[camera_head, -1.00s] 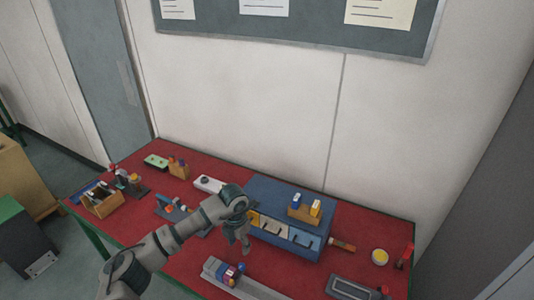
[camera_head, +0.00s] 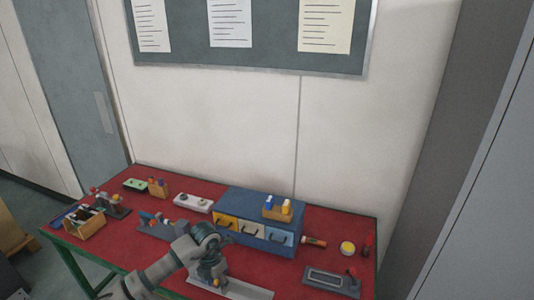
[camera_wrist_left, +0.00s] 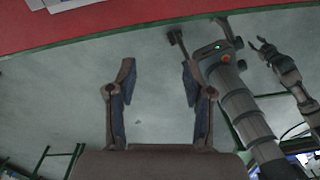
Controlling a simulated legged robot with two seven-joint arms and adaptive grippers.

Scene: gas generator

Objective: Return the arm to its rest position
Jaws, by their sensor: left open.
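My left arm comes in from the bottom left in the head view, its wrist bent downward over the front of the red table (camera_head: 135,245). My left gripper (camera_head: 214,280) shows only partly there, low and small near the grey tray. In the left wrist view its two fingers (camera_wrist_left: 161,98) are spread wide. Nothing is between them but grey floor beyond. A grey arm with a claw-like end shows at the upper right of that view; whose it is and its jaw state are unclear. The right gripper is not seen in the head view.
A blue drawer unit (camera_head: 262,206) stands at the table's back, holding a small wooden caddy (camera_head: 277,212). A long grey tray (camera_head: 240,289) lies in front. A wooden box (camera_head: 85,226) is at the left, a dark tray (camera_head: 330,278) at the right. Several small items surround them.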

